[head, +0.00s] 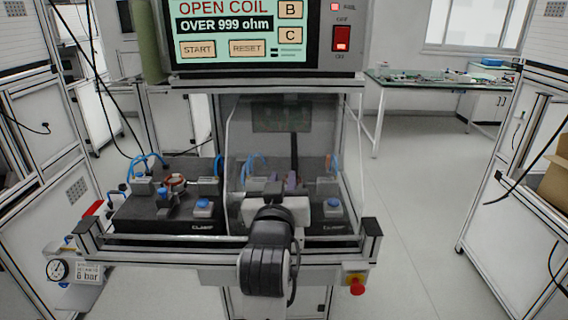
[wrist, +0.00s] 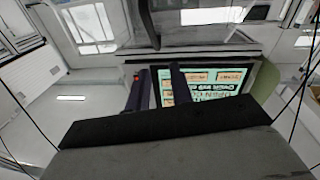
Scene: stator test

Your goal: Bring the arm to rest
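My arm (head: 268,250) shows at the lower middle of the head view, bent in front of the bench. My gripper (head: 283,182) points away from the head camera, in front of or over the right-hand fixture; I cannot tell its exact depth. In the wrist view my gripper (wrist: 157,76) shows two dark fingers standing apart with nothing between them. The tester screen (wrist: 220,90) appears upside down behind them. In the head view the screen (head: 245,32) reads "OPEN COIL, OVER 999 ohm". Part of the right-hand fixture is hidden by my arm.
A left-hand black fixture (head: 140,215) holds a copper-coloured ring part (head: 175,183). A clear guard panel (head: 235,140) stands by the right-hand fixture. A red emergency button (head: 356,287) and a pressure gauge (head: 58,270) sit at the bench front. Open floor (head: 420,250) lies to the right.

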